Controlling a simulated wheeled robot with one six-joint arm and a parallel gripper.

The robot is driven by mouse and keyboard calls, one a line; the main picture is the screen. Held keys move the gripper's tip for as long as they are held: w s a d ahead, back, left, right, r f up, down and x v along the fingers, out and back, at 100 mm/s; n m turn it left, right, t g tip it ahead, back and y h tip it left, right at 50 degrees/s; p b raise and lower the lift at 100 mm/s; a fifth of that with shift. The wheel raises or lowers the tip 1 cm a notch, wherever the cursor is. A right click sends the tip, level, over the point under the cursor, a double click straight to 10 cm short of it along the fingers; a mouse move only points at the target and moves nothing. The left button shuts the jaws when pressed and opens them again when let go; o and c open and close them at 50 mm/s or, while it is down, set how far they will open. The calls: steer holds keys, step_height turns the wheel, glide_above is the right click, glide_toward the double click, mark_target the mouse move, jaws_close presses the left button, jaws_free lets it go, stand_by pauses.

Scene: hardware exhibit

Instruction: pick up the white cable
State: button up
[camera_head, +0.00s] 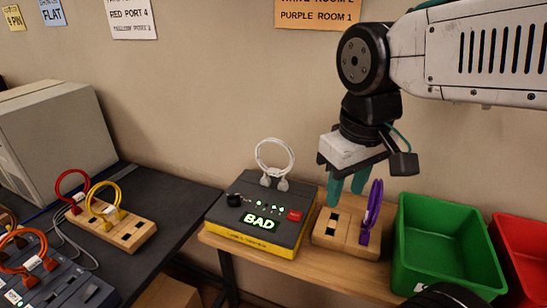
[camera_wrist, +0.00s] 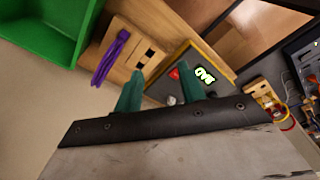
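The white cable (camera_head: 275,157) stands as an upright loop at the back of the tester box (camera_head: 228,230), with both its plugs at the box's top. The box's lit display reads BAD. My gripper (camera_head: 346,190) is to the right of the cable, above the wooden block with the purple cable, and apart from the white cable. Its teal fingers are spread with nothing held. In the wrist view the gripper (camera_wrist: 173,88) also shows open, with the tester box (camera_wrist: 187,58) beyond the fingers. A small pale bit shows between them; I cannot tell whether it is the white cable.
The purple cable (camera_head: 373,208) stands in a wooden block (camera_head: 331,231) close under my gripper. A green bin (camera_head: 445,245) and a red bin (camera_head: 522,250) are to the right. Red (camera_head: 72,183) and yellow (camera_head: 104,196) cables are on the dark left table. The wall is close behind.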

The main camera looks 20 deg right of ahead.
steer(key=w+a+r+n, duration=0.1)
steer(key=w+r+n, duration=0.25)
steer(key=w, duration=0.95)
steer(key=n+h, duration=0.1)
steer(key=n, duration=0.2)
glide_above(276, 141)
steer(key=f, duration=0.1)
steer(key=shift+f+n, duration=0.2)
steer(key=shift+n, duration=0.05)
steer(key=f, duration=0.7)
steer(key=shift+w+d+f, duration=0.2)
steer(key=shift+w+d, duration=0.1)
steer(key=shift+w, duration=0.1)
jaws_close()
